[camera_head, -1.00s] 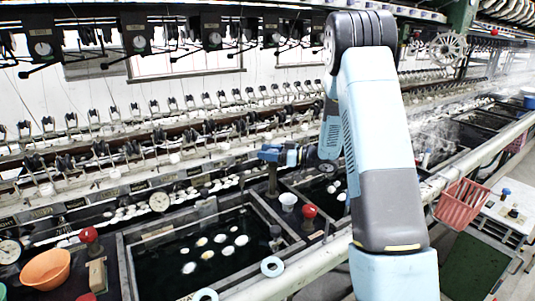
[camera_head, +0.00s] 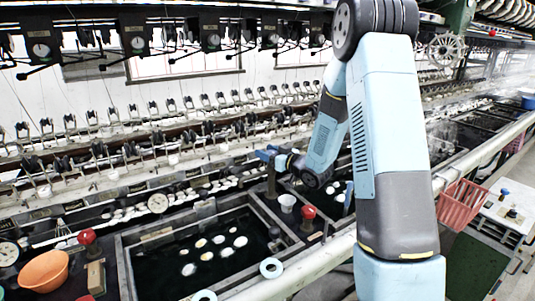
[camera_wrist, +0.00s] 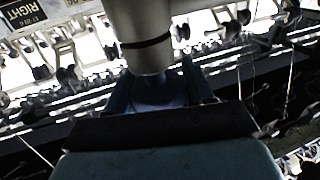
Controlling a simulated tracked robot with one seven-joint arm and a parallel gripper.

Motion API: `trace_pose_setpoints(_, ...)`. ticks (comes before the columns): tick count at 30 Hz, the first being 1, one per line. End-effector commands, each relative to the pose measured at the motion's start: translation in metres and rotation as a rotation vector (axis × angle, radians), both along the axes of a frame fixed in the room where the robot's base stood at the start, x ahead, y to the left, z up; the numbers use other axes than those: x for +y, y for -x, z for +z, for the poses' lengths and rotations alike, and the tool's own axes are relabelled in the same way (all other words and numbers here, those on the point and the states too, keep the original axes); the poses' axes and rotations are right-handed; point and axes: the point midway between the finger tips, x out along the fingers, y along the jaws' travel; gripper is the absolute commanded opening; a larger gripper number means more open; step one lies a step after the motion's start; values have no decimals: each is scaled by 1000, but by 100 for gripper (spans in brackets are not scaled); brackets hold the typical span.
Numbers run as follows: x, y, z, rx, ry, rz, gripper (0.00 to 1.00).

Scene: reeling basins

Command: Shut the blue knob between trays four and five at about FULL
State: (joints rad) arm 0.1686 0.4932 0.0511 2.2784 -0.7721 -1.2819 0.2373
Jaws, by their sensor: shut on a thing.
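My gripper (camera_head: 268,157) is at the top of a dark upright post (camera_head: 272,182) beside the near basin. It is shut on the blue knob, which is mostly hidden between the fingers. In the wrist view my gripper (camera_wrist: 163,92) has one finger on each side of a bluish rounded piece, the knob (camera_wrist: 155,95). A thick grey cylinder with a dark band (camera_wrist: 145,35) stands just beyond it. The knob's mark and how far it is turned cannot be read.
The near basin (camera_head: 125,265) holds dark water and several white cocoons. An orange bowl (camera_head: 45,270) is at left, a red basket (camera_head: 463,203) at right.

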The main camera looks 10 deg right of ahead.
Motion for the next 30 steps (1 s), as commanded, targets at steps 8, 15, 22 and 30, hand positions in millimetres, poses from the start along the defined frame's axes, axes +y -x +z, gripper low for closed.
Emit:
trace_pose_setpoints(8,-1,-1,1,-2,0,-6,22)
trace_pose_setpoints(15,-1,-1,1,-2,0,-5,66)
trace_pose_setpoints(22,0,0,0,-1,-1,-3,73)
trace_pose_setpoints(30,-9,10,1,-1,-1,-4,73)
